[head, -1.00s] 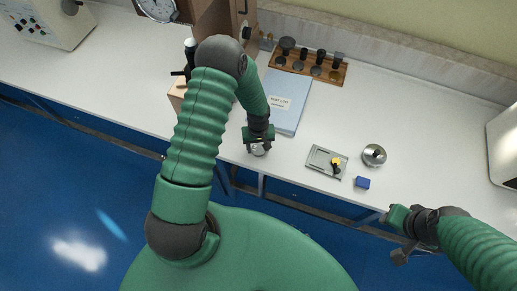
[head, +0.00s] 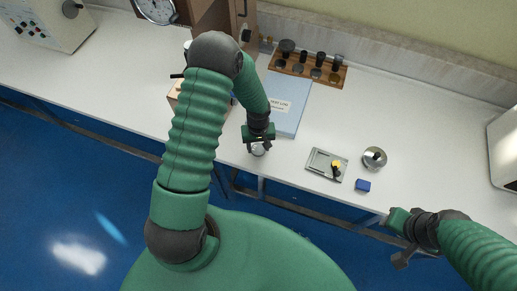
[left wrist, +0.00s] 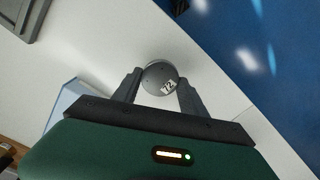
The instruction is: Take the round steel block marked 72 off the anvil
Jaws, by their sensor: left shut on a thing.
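The round steel block marked 72 (left wrist: 158,74) is between the two fingers of my left gripper (left wrist: 158,88) in the left wrist view, with its marked face towards the camera. My left gripper is shut on it. In the head view the block (head: 258,150) shows just below my left gripper (head: 258,143), over the front part of the white bench. I cannot tell whether it touches the bench top. No anvil can be made out; my left arm covers part of the tester area. My right gripper (head: 400,238) is at the bench's front edge, its fingers unclear.
A grey tray (head: 316,163) with a yellow-topped item, a round metal piece (head: 374,159) and a blue block (head: 363,186) lie to the right on the white bench (head: 430,140). A blue test log (head: 286,117) and a wooden rack (head: 327,78) lie behind.

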